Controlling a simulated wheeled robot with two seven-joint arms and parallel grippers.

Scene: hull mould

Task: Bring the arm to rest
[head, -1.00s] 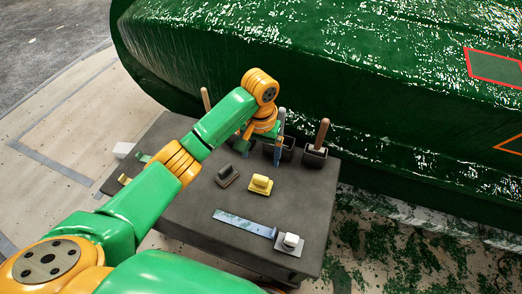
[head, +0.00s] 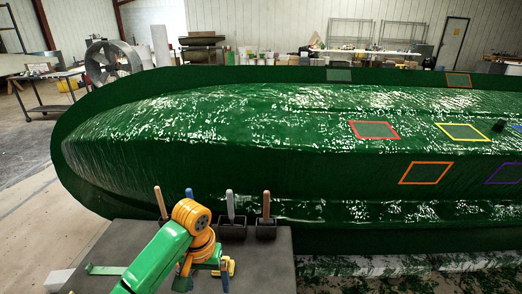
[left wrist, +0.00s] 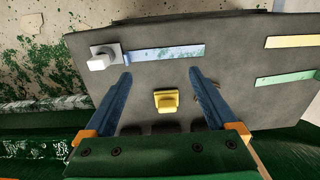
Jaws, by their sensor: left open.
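My left gripper (head: 205,281) is at the bottom of the head view, over the dark grey bench (head: 268,272) and just in front of the tool holders. In the left wrist view its two blue fingers (left wrist: 160,82) are spread wide with nothing gripped between them. A small yellow block (left wrist: 166,101) shows between the fingers, lying on the bench below them. The arm is bent, coming in from the lower left. My right gripper is in neither view.
Dark holders (head: 266,231) with upright handles stand at the bench's back edge, close to my left gripper. The big green hull mould (head: 250,150) rises behind, with coloured square outlines. A white block (left wrist: 104,60), blue strip (left wrist: 165,53), yellow strip (left wrist: 292,41) and green strip (left wrist: 288,78) lie on the bench.

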